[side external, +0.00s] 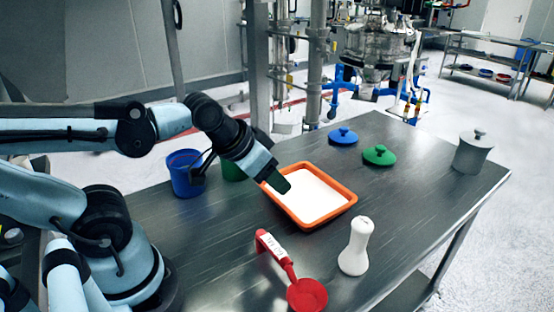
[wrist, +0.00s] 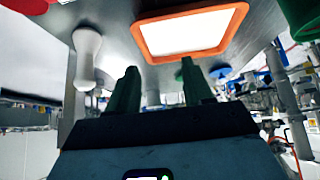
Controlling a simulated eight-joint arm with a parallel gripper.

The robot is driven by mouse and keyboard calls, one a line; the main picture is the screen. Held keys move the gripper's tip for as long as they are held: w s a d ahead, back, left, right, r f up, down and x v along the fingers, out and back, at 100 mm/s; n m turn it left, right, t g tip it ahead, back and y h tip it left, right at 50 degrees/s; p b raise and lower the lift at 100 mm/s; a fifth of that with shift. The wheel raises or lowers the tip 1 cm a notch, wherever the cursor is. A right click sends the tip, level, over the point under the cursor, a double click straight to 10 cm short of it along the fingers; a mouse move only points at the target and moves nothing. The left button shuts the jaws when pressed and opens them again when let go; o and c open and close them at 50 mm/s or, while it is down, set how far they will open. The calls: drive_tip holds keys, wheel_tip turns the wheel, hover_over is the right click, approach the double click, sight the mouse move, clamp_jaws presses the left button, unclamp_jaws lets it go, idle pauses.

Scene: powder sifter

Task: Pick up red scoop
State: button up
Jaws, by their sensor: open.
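The red scoop (side external: 307,295) lies on the dark metal table (side external: 390,260) near its front edge, with its round bowl toward the front and its labelled handle pointing back and left. A red part at the top left corner of the wrist view (wrist: 28,5) appears to be the scoop, mostly cut off. My gripper (side external: 277,184) is above the left edge of the orange tray, behind the scoop and apart from it. In the wrist view its two dark green fingers (wrist: 160,88) are spread with nothing between them.
The orange tray (side external: 352,198) holds white powder. A white waisted object (side external: 355,246) stands right of the scoop. A blue cup (side external: 184,175) and a partly hidden green cup (side external: 233,170) stand left. Blue (side external: 343,136) and green (side external: 379,155) lids and a grey lidded pot (side external: 472,153) are farther back.

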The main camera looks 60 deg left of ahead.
drive_tip(key=s+d+m+g, duration=0.1)
drive_tip(key=d+m+g, duration=0.25)
drive_tip(key=m, duration=0.35)
drive_tip(key=r+m+g, duration=0.1)
drive_tip(key=m+g, duration=0.3)
drive_tip(key=m, duration=0.7)
hover_over(280, 252)
drive_tip(key=shift+t, duration=0.25)
drive_tip(key=shift+f, duration=6)
clamp_jaws()
